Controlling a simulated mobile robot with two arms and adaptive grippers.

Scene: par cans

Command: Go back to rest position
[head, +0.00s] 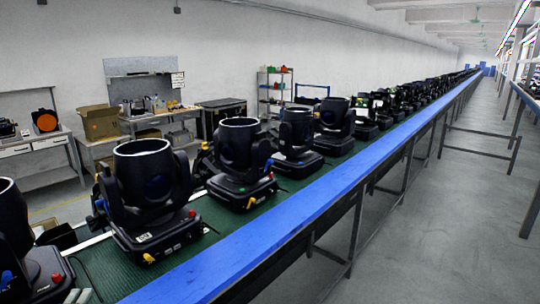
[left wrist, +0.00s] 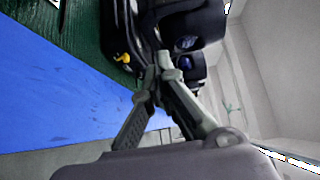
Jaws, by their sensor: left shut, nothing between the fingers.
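Black par cans stand in a long row on a green conveyor belt. The nearest whole par can (head: 150,190) is at the left of the head view, and another (head: 240,160) stands behind it. A nearer par can (head: 22,245) is cut off by the left edge. My left gripper (left wrist: 155,82) is shut and empty in the left wrist view, its fingers meeting in front of a par can (left wrist: 190,22). In the head view only a small grey part of it seems to show at the bottom left. My right gripper is not in view.
A blue rail (head: 290,215) runs along the belt's right side on metal legs. The grey floor (head: 440,220) to its right is mostly clear. Workbenches with a cardboard box (head: 100,122) stand at the left, and a shelf (head: 274,88) stands by the wall.

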